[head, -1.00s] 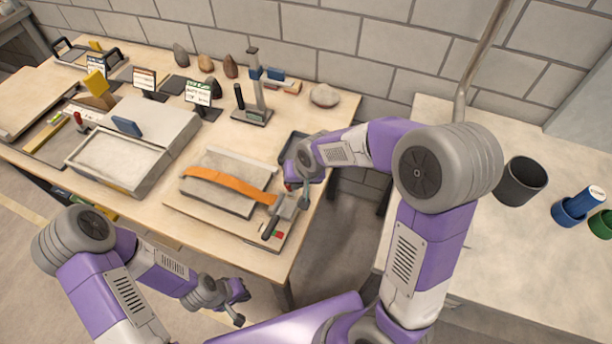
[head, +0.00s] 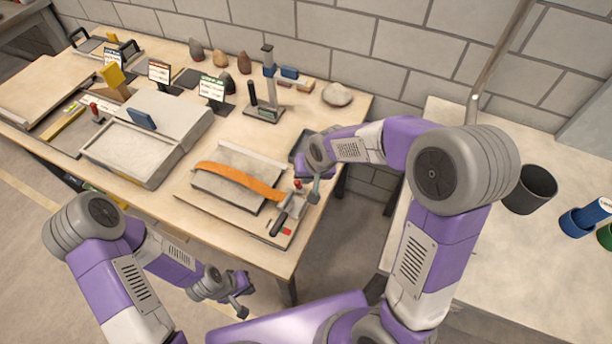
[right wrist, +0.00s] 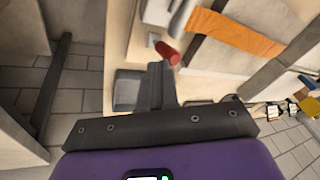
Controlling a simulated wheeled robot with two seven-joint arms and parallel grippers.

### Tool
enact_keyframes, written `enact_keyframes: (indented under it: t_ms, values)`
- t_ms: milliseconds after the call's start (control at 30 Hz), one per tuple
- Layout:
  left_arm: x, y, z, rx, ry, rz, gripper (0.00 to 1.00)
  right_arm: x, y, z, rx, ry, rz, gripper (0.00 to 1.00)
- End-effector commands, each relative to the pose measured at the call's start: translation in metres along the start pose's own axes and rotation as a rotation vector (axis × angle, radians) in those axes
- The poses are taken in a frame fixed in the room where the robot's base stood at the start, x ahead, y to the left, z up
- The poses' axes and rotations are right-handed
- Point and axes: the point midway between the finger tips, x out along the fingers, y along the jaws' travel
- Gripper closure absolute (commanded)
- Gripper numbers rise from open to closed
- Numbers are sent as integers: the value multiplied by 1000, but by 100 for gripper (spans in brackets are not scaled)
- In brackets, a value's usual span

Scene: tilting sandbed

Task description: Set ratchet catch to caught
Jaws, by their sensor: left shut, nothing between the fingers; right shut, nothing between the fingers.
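A board (head: 185,190) at the table's near right corner carries a flat grey bed (head: 228,195) with an orange strap (head: 240,177) across it. At the strap's right end is a lever with a dark handle (head: 279,222). A small red knob (head: 297,183) stands beside it; a red cylinder (right wrist: 167,52) shows in the right wrist view near my fingertips. I cannot tell which part is the ratchet catch. My right gripper (head: 314,196) is shut and empty, just right of the red knob; its fingers also show in the wrist view (right wrist: 162,85). My left gripper (head: 243,298) is shut and empty, in front of the table.
A dark tray (right wrist: 128,90) lies close to my right fingers. A sand tray (head: 128,160) stands to the left on the table. A post stand (head: 265,112), a pale stone (head: 336,94) and small signs (head: 212,90) are behind. A gap separates this table from the right-hand one.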

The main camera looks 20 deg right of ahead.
Motion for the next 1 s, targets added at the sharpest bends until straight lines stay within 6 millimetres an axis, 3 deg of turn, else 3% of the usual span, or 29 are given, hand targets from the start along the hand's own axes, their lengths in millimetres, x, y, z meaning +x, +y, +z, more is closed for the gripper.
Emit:
enact_keyframes:
  t_ms: [233,400,600,800,1000]
  values:
    - [-12,5,1,0,0,0,100,-22,30,-9,0,1,-2,100]
    - [-21,8,1,0,0,0,100,-62,20,3,-11,4,-7,100]
    - [-28,10,1,0,0,0,100,-96,16,15,-9,1,-4,100]
    - [-30,11,1,0,0,0,100,-112,15,20,-8,-1,-3,100]
    - [-30,11,1,0,0,0,100,-113,14,22,-8,-2,-2,100]
